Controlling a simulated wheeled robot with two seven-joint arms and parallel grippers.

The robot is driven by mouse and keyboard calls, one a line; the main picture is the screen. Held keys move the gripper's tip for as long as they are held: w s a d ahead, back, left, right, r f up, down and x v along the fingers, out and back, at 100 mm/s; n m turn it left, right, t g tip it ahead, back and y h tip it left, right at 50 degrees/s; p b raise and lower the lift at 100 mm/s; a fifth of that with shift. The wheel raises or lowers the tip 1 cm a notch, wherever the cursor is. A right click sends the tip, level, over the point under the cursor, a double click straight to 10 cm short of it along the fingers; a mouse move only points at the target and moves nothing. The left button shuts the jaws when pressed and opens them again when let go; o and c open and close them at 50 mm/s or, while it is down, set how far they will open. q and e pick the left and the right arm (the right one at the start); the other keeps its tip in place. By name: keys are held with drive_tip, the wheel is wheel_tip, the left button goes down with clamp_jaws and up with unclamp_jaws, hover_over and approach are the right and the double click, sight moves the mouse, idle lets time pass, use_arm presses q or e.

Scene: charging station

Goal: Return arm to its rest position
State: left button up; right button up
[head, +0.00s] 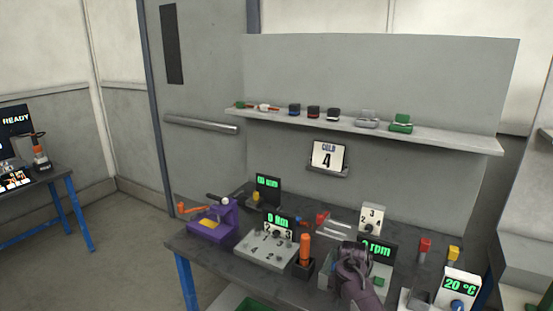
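One dark purple-grey arm of mine comes in from the bottom edge, right of the middle. I take it to be my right arm, and its gripper (355,264) is over the front of the workbench (284,284). It is in front of the display reading "rpm" (381,249) and partly covers it. Its fingertips are hidden or too small to make out, so I cannot tell whether it is open, shut or holding anything. My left gripper is not in view.
A purple device (222,222), a grey box with knobs (266,250) and an orange-handled tool (305,248) stand left of my gripper. A "20 °C" unit (459,288) stands right. A shelf (440,137) hangs behind. Open floor (125,265) lies left.

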drive_tip(key=s+d+f+n+h, duration=0.1)
drive_tip(key=s+d+f+n, duration=0.1)
drive_tip(key=s+f, duration=0.65)
drive_tip(key=s+d+f+n, duration=0.15)
drive_tip(key=s+f, duration=0.45)
drive_tip(key=f, duration=0.6)
drive_tip(key=s+d+f+n+h, duration=0.1)
drive_tip(key=s+f+n, duration=0.1)
drive_tip(key=s+f, duration=0.65)
use_arm(q)
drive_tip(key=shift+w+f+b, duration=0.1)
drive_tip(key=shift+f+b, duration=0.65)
drive_tip(key=shift+b, duration=0.05)
use_arm(e)
drive_tip(key=s+f+n+y, duration=0.1)
drive_tip(key=s+f, duration=0.4)
drive_tip(key=s, duration=0.5)
drive_tip(key=s+f+n, duration=0.2)
drive_tip(key=s+f, duration=0.2)
drive_tip(key=s, duration=0.7)
drive_tip(key=s+a+f+n+t+y, duration=0.1)
drive_tip(key=s+f, duration=0.4)
drive_tip(key=s, duration=0.5)
drive_tip(key=shift+s+f+n+y, duration=0.3)
drive_tip(key=shift+f+n, duration=0.05)
